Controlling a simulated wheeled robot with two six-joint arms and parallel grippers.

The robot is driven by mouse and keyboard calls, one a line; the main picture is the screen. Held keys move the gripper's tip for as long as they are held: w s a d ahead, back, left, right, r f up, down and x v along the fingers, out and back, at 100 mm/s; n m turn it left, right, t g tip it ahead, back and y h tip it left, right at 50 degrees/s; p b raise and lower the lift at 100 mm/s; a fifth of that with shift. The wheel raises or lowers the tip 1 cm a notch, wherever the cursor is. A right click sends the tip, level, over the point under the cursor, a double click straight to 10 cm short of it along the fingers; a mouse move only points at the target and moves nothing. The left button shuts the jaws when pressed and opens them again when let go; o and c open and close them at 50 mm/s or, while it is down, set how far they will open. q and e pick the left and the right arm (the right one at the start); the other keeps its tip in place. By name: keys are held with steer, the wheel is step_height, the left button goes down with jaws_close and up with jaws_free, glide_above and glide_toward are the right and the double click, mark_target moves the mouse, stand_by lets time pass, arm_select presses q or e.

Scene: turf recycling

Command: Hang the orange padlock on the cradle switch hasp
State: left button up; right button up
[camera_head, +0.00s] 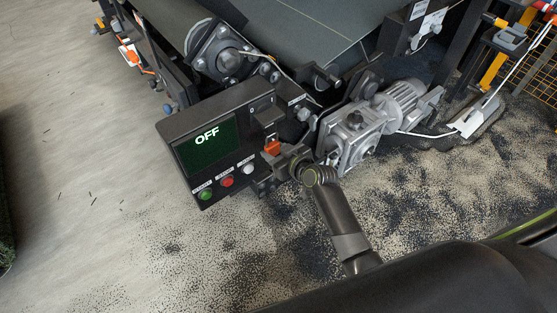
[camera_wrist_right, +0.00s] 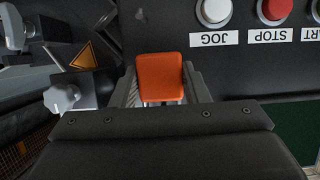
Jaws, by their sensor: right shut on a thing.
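The orange padlock (camera_wrist_right: 161,77) is between the two fingers of my right gripper (camera_wrist_right: 160,95), which is shut on it, in the right wrist view. In the head view the padlock (camera_head: 272,147) shows as a small orange block at the right side of the control box, just past the tip of my right gripper (camera_head: 279,158). The cradle switch (camera_head: 264,115) appears to be the dark fitting on the box face just above the padlock. Its hasp is too small and dark to make out, and I cannot tell whether the shackle touches it. My left gripper is not in view.
The control box (camera_head: 180,140) has a screen reading OFF (camera_head: 207,136) and green, red and white buttons (camera_head: 227,181) close to my right gripper. A grey gear motor (camera_head: 355,135) stands just right of it. Speckled floor (camera_head: 200,270) is open in front.

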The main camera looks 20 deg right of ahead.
stand_by(0.3)
steer(key=shift+b+x, duration=0.55)
steer(key=shift+x, duration=0.2)
stand_by(0.5)
steer(key=shift+f, duration=0.4)
steer(key=o, duration=1.1)
steer(key=shift+s, duration=0.1)
